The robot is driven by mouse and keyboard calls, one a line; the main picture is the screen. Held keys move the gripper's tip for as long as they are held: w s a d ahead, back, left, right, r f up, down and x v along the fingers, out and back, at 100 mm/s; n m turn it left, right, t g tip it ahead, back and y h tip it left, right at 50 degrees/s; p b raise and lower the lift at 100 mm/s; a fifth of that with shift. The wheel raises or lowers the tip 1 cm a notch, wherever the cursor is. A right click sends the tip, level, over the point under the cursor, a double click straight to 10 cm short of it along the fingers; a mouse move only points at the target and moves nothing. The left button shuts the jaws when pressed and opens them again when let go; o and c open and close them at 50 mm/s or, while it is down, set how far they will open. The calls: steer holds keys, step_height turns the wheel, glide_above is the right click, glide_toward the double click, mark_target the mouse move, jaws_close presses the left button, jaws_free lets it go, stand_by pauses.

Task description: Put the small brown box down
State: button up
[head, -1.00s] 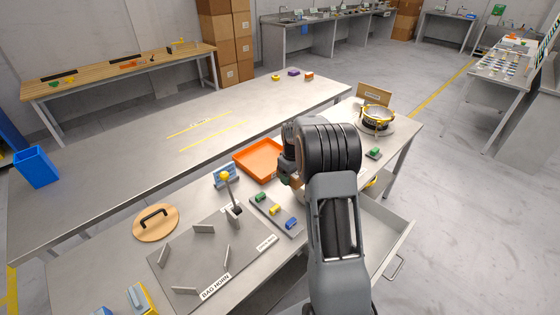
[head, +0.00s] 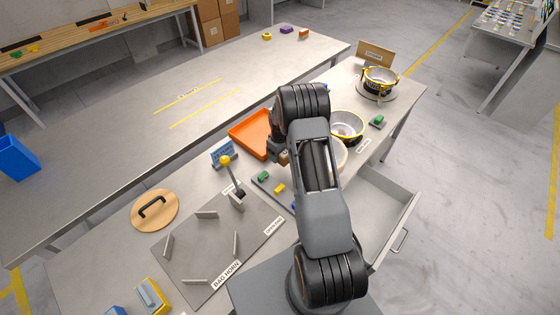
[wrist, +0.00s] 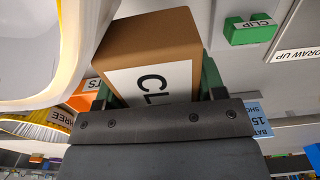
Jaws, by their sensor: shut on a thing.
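The small brown box (wrist: 158,38) fills the middle of the wrist view. It has a white label with the letters "CL". My gripper (wrist: 160,80) is shut on it, with a green finger at each side. In the head view a small part of the box (head: 284,158) shows beneath my gripper (head: 279,154), to the right of the orange tray. My arm hides most of it there, and I cannot tell its exact height above the table.
The orange tray (head: 238,130) lies just left of my gripper. A strip with coloured clips (head: 270,186) is in front. A white bowl (head: 347,124) stands to the right, and an open drawer (head: 375,212) juts out at the front. A round wooden lid (head: 155,220) lies at left.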

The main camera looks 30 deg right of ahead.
mark_target(280, 167)
steer(key=shift+f+p, duration=0.55)
steer(key=shift+f, duration=2.65)
steer(key=shift+f+b, duration=0.2)
steer(key=shift+b, duration=0.1)
steer(key=o, duration=0.9)
steer(key=shift+o, duration=0.2)
steer(key=shift+r, duration=0.2)
